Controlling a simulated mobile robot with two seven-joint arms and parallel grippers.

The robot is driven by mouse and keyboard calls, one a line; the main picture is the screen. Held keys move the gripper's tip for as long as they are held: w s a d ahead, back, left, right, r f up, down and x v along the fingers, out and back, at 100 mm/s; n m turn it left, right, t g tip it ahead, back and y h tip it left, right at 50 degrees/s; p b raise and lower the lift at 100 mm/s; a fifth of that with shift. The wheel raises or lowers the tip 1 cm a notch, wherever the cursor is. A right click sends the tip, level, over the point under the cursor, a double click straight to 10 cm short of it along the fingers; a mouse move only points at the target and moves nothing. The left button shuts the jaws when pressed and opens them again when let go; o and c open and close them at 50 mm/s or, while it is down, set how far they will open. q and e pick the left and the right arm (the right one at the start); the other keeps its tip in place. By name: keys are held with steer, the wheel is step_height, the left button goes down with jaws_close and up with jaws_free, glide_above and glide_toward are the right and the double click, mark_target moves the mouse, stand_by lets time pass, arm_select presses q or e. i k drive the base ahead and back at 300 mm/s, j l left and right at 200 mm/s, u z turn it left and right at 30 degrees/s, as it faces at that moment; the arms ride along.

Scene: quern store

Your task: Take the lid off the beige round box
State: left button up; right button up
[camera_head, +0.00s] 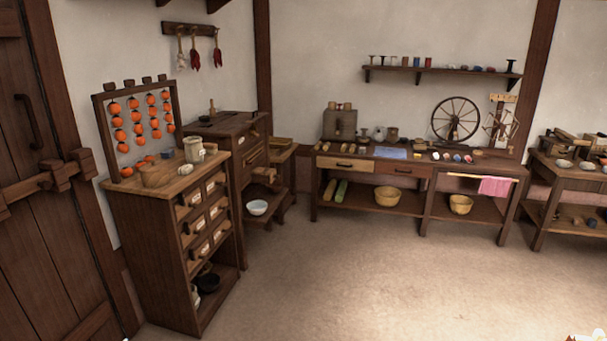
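A tan round container (155,175) stands near the front left of the top of the dark wooden drawer cabinet (160,235). It may be the beige round box; at this distance I cannot make out a separate lid on it. A cream pot (194,149) stands behind it to the right on the same top, with something lying in front of it.
A rack with hanging orange fruits (138,118) rises at the cabinet's back. A plank door (45,190) is on the left. A long workbench (345,162) with a spinning wheel (455,119) stands along the back wall. The floor (340,270) in the middle is clear.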

mark_target(153, 166)
steer(key=i+l, duration=0.1)
steer(key=i, duration=0.7)
steer(key=i+l+u, duration=0.1)
steer(key=i, duration=0.7)
steer(key=i+u, duration=0.35)
steer(key=i+l+u, duration=0.15)
steer(key=i+u, duration=0.2)
steer(key=i, duration=0.2)
steer(key=i+l+u, duration=0.3)
steer(key=i+j, duration=0.05)
steer(key=i, duration=0.05)
